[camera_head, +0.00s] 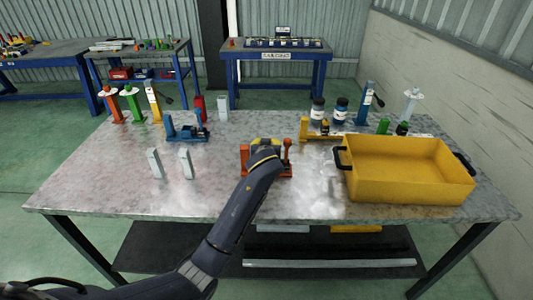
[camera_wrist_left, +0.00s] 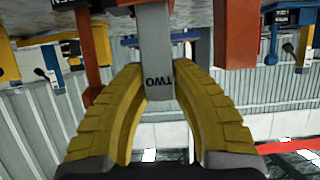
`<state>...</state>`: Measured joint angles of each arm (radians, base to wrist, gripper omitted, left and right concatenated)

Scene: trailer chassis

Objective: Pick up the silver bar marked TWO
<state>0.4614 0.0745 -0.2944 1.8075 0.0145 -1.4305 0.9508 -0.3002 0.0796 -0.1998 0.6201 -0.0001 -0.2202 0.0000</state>
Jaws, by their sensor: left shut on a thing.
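The silver bar marked TWO (camera_wrist_left: 156,45) is between the yellow fingers of my left gripper (camera_wrist_left: 158,78) in the left wrist view, its lettering upside down. The gripper is shut on it. In the head view my left gripper (camera_head: 265,146) is over the orange fixture (camera_head: 287,160), and the arm and gripper hide the bar. Orange uprights stand on both sides of the bar in the wrist view. I cannot tell whether the bar touches the fixture. My right gripper is in neither view.
Two silver bars (camera_head: 155,163) stand left of the arm, and another (camera_head: 222,108) stands farther back. A yellow bin (camera_head: 405,185) is on the right. A blue fixture (camera_head: 186,130) and a yellow fixture (camera_head: 318,135) stand farther back. The metal table's (camera_head: 110,190) front left is clear.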

